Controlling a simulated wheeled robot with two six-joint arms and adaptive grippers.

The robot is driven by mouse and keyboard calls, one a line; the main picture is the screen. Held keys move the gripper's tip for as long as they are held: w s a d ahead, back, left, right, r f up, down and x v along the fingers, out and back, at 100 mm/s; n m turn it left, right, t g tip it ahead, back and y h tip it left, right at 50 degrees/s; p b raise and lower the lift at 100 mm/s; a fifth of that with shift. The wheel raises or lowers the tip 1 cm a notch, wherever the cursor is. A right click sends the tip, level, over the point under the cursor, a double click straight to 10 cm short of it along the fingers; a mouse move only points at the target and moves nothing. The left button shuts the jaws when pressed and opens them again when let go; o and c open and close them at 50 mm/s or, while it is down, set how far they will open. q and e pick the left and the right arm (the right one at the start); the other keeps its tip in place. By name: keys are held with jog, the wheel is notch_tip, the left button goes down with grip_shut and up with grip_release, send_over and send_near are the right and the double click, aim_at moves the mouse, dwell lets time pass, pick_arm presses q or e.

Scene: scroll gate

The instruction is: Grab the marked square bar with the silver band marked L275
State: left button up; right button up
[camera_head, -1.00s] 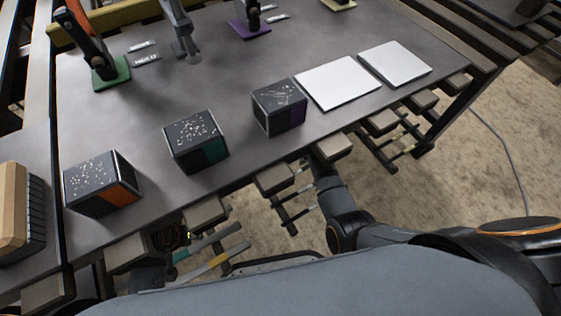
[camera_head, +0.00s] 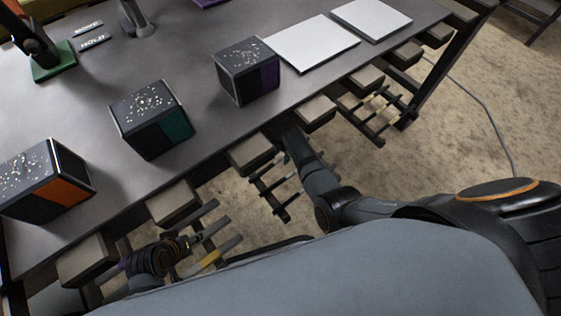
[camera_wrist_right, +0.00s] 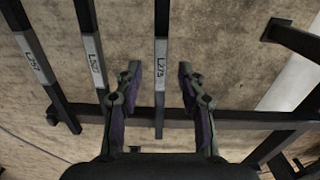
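The bar with the silver band marked L275 (camera_wrist_right: 161,65) is a dark square bar in the right wrist view. It runs down the picture between the two fingers of my right gripper (camera_wrist_right: 159,88). The gripper is open, with a gap on each side of the bar. In the head view my right arm reaches to the table's front edge, and I cannot make out the fingers or the L275 mark there. My left wrist (camera_head: 155,258) shows below the table edge at lower left; its finger state is unclear.
Two other dark bars with silver bands, a middle one (camera_wrist_right: 92,60) and a left one (camera_wrist_right: 36,60), stand left of L275. A dark crossbar (camera_wrist_right: 250,120) runs behind. The table (camera_head: 190,60) above carries several speckled boxes, including a teal-sided one (camera_head: 150,120).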

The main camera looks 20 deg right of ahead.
pick_arm(q)
jog(key=shift+w+f, duration=0.1)
jog(key=shift+f, duration=0.1)
pick_arm(e)
jog(key=shift+f, duration=0.35)
grip_shut()
pick_arm(q)
jog(key=shift+r, duration=0.1)
pick_arm(e)
jog(key=shift+r, duration=0.15)
